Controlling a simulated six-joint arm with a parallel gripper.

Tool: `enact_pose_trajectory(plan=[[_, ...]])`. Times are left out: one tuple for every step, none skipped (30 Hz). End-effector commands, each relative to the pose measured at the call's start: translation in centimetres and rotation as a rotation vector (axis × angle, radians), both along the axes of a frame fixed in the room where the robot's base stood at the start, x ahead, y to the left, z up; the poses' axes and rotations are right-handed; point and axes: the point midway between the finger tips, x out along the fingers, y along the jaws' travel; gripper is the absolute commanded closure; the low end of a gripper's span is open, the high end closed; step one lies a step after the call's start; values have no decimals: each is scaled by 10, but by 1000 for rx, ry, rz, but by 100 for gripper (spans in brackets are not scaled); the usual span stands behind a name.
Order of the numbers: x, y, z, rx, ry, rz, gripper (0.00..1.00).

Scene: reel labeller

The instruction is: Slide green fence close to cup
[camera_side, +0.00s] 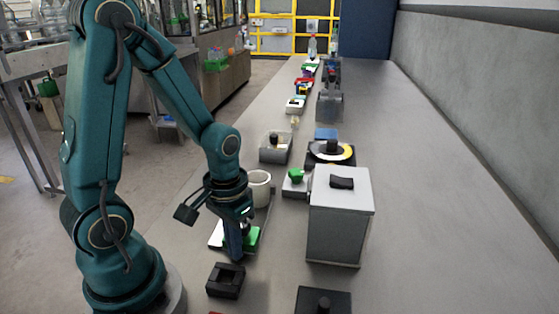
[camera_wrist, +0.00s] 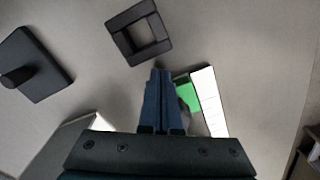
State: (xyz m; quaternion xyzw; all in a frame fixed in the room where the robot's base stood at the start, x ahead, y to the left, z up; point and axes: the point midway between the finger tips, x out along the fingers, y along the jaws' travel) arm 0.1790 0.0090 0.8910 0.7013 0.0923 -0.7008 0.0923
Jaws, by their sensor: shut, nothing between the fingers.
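The green fence (camera_side: 255,236) is a small green block beside a white strip, low on the table under my gripper. It also shows in the wrist view (camera_wrist: 188,95), with the white strip on its right. My gripper (camera_side: 236,258) points down with its fingers together and empty. In the wrist view the blue fingertips (camera_wrist: 161,72) are just left of the green block; I cannot tell whether they touch it. The pale cup (camera_side: 260,187) stands upright behind my gripper, partly hidden by it.
A black square frame (camera_side: 226,281) lies in front of my gripper. A black plate with a knob (camera_side: 323,301) is at the front right. A grey box (camera_side: 338,222) stands to the right. A green-knobbed block (camera_side: 295,182) and a clear bin (camera_side: 275,148) are farther back. The table's right side is clear.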

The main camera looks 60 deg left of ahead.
Motion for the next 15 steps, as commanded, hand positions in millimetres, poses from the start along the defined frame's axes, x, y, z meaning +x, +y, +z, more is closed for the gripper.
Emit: enact_pose_trajectory(plan=[[1, 1, 0, 0, 0, 1, 100], [2, 2, 0, 0, 0, 1, 100], [2, 2, 0, 0, 0, 1, 100], [3, 3, 0, 0, 0, 1, 100], [3, 3, 0, 0, 0, 1, 100], [4, 4, 0, 0, 0, 1, 100], [4, 4, 0, 0, 0, 1, 100], [5, 5, 0, 0, 0, 1, 100], [6, 6, 0, 0, 0, 1, 100], [6, 6, 0, 0, 0, 1, 100], [7, 7, 0, 0, -1, 1, 100], [8, 7, 0, 1, -2, 1, 100], [9, 8, 0, 1, -2, 1, 100], [9, 8, 0, 1, -3, 1, 100], [10, 9, 0, 1, -3, 1, 100]])
